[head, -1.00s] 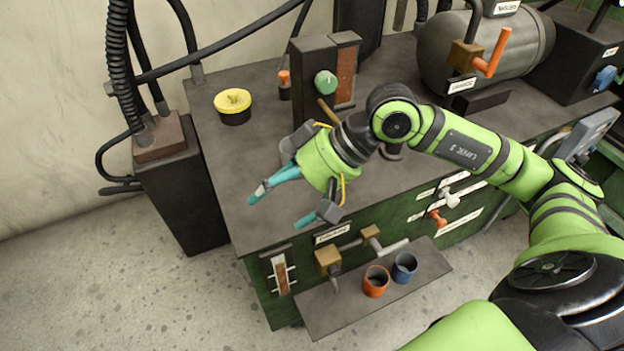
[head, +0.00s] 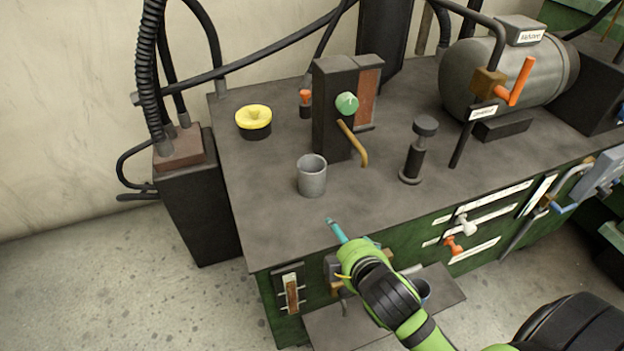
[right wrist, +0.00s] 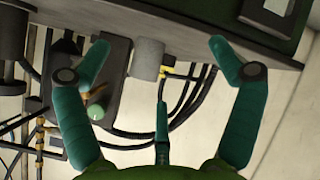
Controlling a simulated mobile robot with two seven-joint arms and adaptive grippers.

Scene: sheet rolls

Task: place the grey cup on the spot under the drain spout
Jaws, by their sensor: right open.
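The grey cup (head: 312,178) stands upright on the dark bench top, near its front left part. My right gripper (head: 345,245) is open and empty at the bench's front edge, in front of the cup and a little right of it. In the right wrist view the cup (right wrist: 147,58) shows beyond the spread teal fingers, between their tips and apart from them. A short grey spout (head: 346,306) shows beside my right arm above the low front shelf (head: 330,328). My right gripper and arm hide much of the valve and shelf there. My left gripper is out of view.
A block with a green knob (head: 346,103) and a brass lever stands right behind the cup. A dark post (head: 415,150) stands to its right, a yellow-capped pot (head: 254,120) behind left. Bench left of the cup is clear.

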